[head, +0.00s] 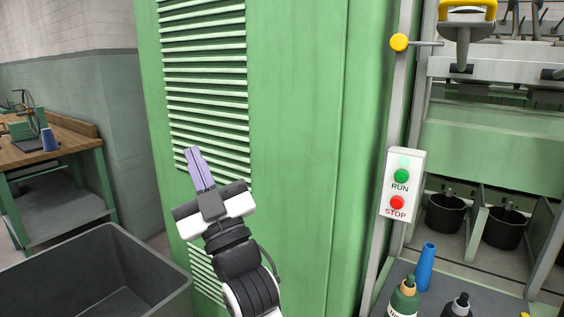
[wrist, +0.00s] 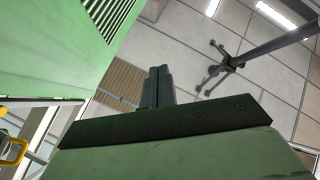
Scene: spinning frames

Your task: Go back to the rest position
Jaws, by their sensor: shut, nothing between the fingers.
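My gripper (head: 191,153) is shut and empty in the head view. Its purple-grey fingers point up and a little left, in front of the louvred vent (head: 205,75) of the green machine cabinet (head: 295,150). I cannot tell how far the fingertips are from the vent. In the wrist view the closed fingers (wrist: 159,70) show side by side at the middle, with nothing between them.
A dark open bin (head: 160,290) stands at the lower left, near my arm. A wooden-topped workbench (head: 55,150) is at the far left. A RUN/STOP box (head: 402,185) is right of the cabinet. Bottles (head: 402,298) and a blue cone (head: 426,266) stand at the lower right.

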